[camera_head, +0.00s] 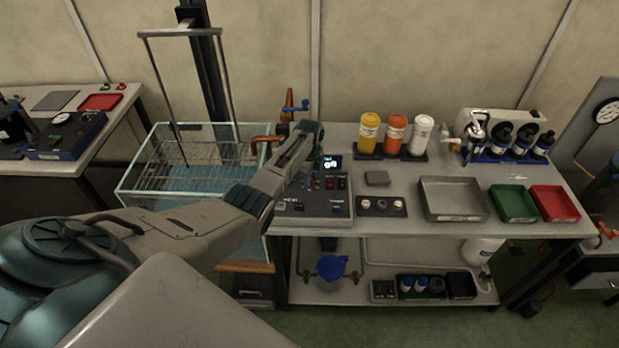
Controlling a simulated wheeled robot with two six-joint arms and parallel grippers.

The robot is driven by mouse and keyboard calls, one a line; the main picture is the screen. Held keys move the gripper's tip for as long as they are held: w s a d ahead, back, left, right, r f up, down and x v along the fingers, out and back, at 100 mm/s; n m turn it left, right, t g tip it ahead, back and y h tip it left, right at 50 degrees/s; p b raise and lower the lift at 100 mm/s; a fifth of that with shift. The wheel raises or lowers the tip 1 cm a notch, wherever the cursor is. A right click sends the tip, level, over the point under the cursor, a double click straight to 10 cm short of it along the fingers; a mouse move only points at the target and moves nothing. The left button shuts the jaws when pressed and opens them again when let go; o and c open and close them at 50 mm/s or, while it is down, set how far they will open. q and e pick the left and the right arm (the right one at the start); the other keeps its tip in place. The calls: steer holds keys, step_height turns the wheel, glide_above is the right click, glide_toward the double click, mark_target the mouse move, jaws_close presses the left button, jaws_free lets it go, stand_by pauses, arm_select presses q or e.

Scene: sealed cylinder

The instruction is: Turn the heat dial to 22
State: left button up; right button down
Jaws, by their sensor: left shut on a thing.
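The grey control box (318,206) stands at the left end of the workbench, with a small lit display (332,164) at its back. The display's text is too small to read surely. My left arm reaches in from the lower left, and my left gripper (306,172) is over the box's upper left panel, just left of the display. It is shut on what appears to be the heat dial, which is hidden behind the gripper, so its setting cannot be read. My right gripper is not in view.
A glass-walled tank (142,183) with a wire rack stands left of the bench. A grey tray (452,213), green tray (512,217) and red tray (553,216) lie to the right.

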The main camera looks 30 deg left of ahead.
arm_select(q)
steer(key=shift+r, duration=0.1)
steer(key=o, duration=1)
step_height(320, 180, up, 11)
steer(key=b, duration=0.3)
